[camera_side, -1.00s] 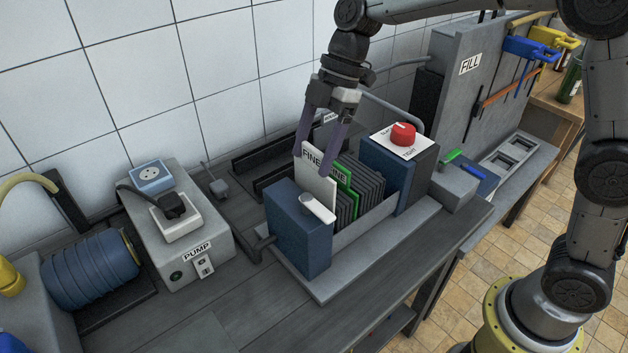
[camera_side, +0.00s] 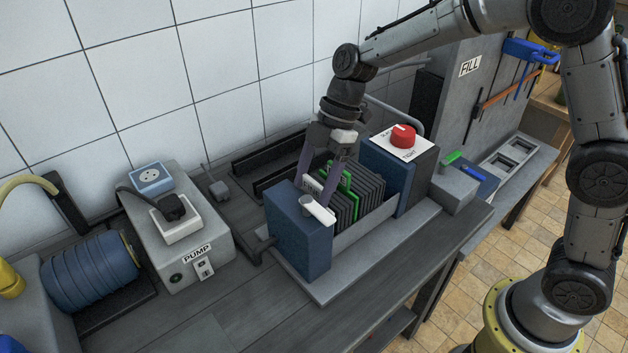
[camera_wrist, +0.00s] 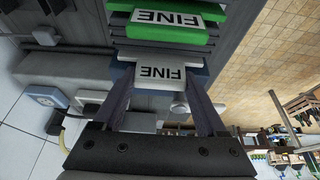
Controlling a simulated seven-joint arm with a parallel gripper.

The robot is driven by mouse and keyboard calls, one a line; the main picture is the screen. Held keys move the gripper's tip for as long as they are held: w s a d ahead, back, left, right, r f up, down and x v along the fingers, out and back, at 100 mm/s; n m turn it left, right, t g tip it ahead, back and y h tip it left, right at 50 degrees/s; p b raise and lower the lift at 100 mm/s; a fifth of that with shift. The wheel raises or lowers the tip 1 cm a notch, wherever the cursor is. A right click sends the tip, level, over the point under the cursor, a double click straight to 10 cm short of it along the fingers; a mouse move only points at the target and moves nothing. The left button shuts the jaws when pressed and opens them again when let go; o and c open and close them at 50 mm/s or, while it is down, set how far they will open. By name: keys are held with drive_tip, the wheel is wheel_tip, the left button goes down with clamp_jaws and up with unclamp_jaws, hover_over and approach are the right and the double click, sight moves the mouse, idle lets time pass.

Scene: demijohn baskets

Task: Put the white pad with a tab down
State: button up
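The white pad with a tab (camera_side: 312,186) is marked FINE. It sits low in the rack of plates, between the blue end block (camera_side: 300,240) and a green pad (camera_side: 341,178). Only its top part shows in the side view; the rest is hidden in the rack. In the wrist view the white pad (camera_wrist: 160,77) lies between my fingertips, with the green pad (camera_wrist: 170,25) beyond it. My gripper (camera_side: 311,193) points down with one finger at each side of the white pad's top and looks shut on it. The pad's lower edge is hidden.
Several dark grey plates (camera_side: 368,190) stand behind the green pad. A blue block with a red knob (camera_side: 403,135) closes the rack's far end. A grey pump box (camera_side: 190,245) stands left on the bench. The front bench strip is clear.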

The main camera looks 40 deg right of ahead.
drive_tip(key=o, duration=0.4)
drive_tip(key=shift+c, duration=0.2)
drive_tip(key=shift+r, duration=0.1)
drive_tip(key=v, duration=1.2)
drive_tip(key=s+d+m+t+h, duration=0.1)
drive_tip(key=s+d+m+t, duration=0.1)
drive_tip(key=s+m, duration=0.4)
drive_tip(key=s+d+f+m+t+h, duration=0.1)
drive_tip(key=s+d+m, duration=0.4)
drive_tip(key=s, duration=0.5)
drive_tip(key=s+d+f+m+t+h, duration=0.1)
drive_tip(key=s+d+m+t+h, duration=0.1)
drive_tip(key=s+d+m, duration=0.2)
drive_tip(key=shift+s+f+m+t+h, duration=0.3)
drive_tip(key=shift+s+m, duration=1.2)
drive_tip(key=shift+s, duration=0.8)
drive_tip(key=shift+d, duration=0.1)
